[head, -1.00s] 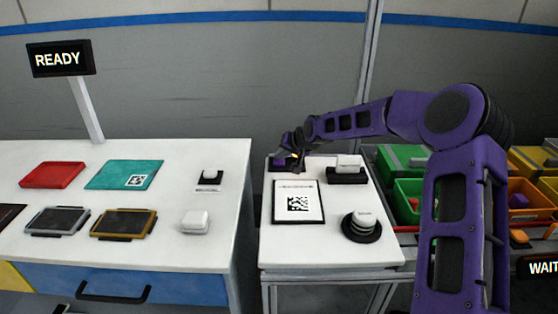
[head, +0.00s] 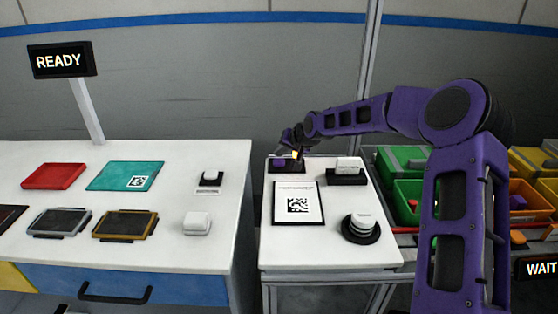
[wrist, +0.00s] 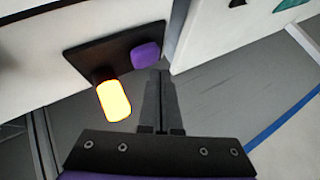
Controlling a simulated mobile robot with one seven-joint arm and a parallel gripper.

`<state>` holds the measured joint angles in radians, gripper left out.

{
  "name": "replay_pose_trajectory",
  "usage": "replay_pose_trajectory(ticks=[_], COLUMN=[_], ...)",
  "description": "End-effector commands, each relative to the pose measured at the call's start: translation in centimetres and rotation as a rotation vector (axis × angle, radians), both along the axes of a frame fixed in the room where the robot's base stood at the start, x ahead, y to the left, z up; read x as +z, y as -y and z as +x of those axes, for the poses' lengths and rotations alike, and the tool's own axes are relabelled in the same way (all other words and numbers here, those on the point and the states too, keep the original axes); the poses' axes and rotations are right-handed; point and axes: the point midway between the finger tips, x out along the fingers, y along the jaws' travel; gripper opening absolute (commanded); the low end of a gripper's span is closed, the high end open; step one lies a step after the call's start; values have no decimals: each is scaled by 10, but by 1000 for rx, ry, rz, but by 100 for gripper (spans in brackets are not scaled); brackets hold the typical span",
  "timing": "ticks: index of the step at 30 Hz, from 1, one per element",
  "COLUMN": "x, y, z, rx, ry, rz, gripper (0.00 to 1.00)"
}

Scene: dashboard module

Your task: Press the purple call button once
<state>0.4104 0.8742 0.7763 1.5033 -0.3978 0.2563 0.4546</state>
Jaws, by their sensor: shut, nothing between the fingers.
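The purple call button (wrist: 146,55) sits on a dark plate (wrist: 100,52). The button also shows in the head view (head: 279,162), on its dark base at the back left of the small white table. Beside it on the same plate is a lit yellow lamp (wrist: 113,100); a bit of it shows in the head view (head: 295,155). My gripper (wrist: 161,76) is shut and empty. In the wrist view its tips overlap the area just below the button; in the head view it hangs close above the base. The button does not look covered, and I cannot tell whether the tips touch it.
The small table (head: 278,240) also holds a coded card (head: 298,215), a white block on a black base (head: 348,172) and a round white knob (head: 361,224). A larger white counter (head: 215,250) stands at left. Coloured bins (head: 405,217) stand at right.

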Motion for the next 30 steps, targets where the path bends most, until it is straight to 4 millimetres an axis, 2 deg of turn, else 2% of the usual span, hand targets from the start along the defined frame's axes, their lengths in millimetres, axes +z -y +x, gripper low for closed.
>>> replay_pose_trajectory(ticks=[5,19,30], x=[4,49,50], y=[0,0,0], z=[0,0,0], rx=[-1,0,-1], ry=[1,2,1], rz=[0,-1,0], gripper=[0,0,0])
